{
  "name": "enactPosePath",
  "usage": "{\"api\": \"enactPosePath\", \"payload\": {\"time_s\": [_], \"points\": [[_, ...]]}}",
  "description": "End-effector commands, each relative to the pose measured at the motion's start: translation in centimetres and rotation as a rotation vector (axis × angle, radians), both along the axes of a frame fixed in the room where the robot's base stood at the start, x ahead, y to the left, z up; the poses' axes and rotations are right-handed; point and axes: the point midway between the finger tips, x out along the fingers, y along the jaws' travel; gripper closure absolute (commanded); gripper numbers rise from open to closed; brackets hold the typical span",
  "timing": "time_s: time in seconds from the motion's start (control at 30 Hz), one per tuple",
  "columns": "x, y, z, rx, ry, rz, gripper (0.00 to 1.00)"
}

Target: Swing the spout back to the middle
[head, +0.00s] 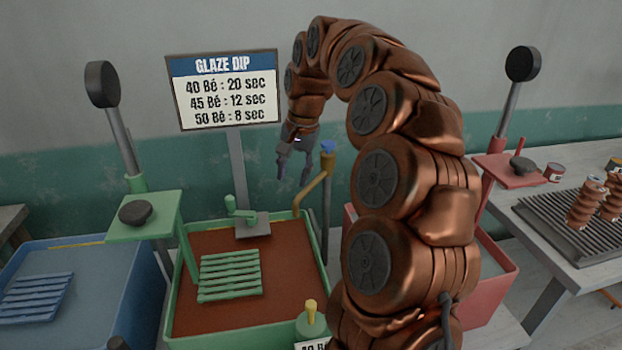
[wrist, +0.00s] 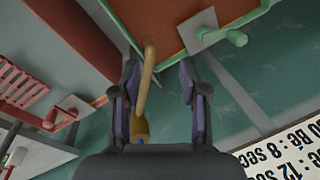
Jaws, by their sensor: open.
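The brass spout (head: 311,193) comes off the top of a dark standpipe with a blue cap (head: 327,147). It slopes down to the left, its end near the back right corner of the green tank (head: 182,318). My gripper (head: 293,177) is open and empty, fingers pointing down, just left of the standpipe top. In the wrist view the spout (wrist: 149,78) shows between the fingers of my gripper (wrist: 158,75), nearer the left finger. I cannot tell whether they are level with it or touch it. My arm hides part of the area right of the standpipe.
A green rack (head: 230,275) sits in the brown-filled green tank. A blue tank (head: 110,290) stands left and a red tank (head: 500,285) right, partly behind my arm. The glaze sign (head: 222,90) stands behind. A table with a ribbed tray (head: 545,228) is at right.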

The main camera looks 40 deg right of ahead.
Motion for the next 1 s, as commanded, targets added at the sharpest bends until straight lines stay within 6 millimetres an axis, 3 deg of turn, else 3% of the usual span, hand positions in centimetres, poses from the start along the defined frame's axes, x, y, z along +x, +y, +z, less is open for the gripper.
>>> {"api": "enactPosePath", "payload": {"time_s": [0.1,0.3,0.63,1.0], "points": [[1.5,-3.7,0.1,0.009,-0.002,-0.122,0.57],[2.4,-7.4,-0.1,0.013,-0.007,-0.246,0.57],[2.8,-8.0,-1.6,0.012,-0.007,-0.268,0.57],[3.6,-7.5,-6.0,0.014,-0.003,-0.267,0.57]]}}
